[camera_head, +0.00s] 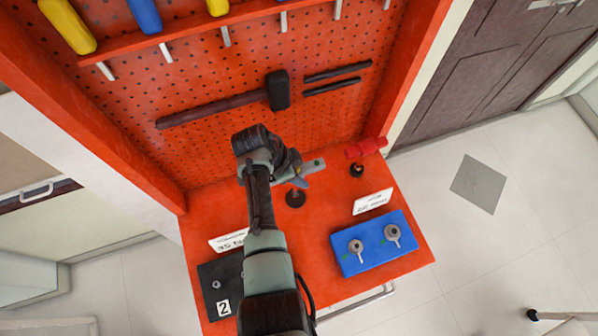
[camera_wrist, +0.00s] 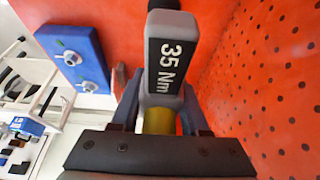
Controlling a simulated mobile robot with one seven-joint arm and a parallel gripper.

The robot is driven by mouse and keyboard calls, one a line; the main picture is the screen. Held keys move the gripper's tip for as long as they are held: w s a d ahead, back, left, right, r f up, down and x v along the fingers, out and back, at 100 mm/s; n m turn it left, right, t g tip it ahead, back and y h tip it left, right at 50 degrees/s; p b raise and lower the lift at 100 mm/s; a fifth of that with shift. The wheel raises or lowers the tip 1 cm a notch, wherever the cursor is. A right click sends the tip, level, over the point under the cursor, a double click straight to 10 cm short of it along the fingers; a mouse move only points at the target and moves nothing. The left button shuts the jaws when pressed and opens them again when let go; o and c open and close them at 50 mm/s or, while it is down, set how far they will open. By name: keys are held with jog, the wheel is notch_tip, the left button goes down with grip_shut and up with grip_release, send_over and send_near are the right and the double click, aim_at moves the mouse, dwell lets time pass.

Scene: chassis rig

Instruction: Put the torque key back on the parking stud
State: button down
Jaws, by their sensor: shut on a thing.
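The torque key (camera_wrist: 164,60) is grey with a yellow band near my jaws and a dark label reading "35 Nm". My gripper (camera_wrist: 160,112) is shut on it, one finger on each side. In the head view my gripper (camera_head: 294,174) holds the key (camera_head: 313,166) above the red bench, near the pegboard. A black stud (camera_head: 295,198) with a round base stands just below the key in the picture and looks bare. A second dark stud (camera_head: 357,170) stands to its right, beneath a red tool (camera_head: 366,148). Whether the key touches a stud cannot be told.
A blue block (camera_head: 374,257) with two round metal fittings is at the bench's front right. A black plate (camera_head: 209,273) marked "2" is at the left. Two white cards (camera_head: 372,201) stand nearby. A hammer (camera_head: 230,105) hangs on the pegboard behind.

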jog(key=shift+f+b, duration=0.6)
jog(key=shift+f, duration=0.3)
jog(key=shift+c, duration=1.6)
grip_release()
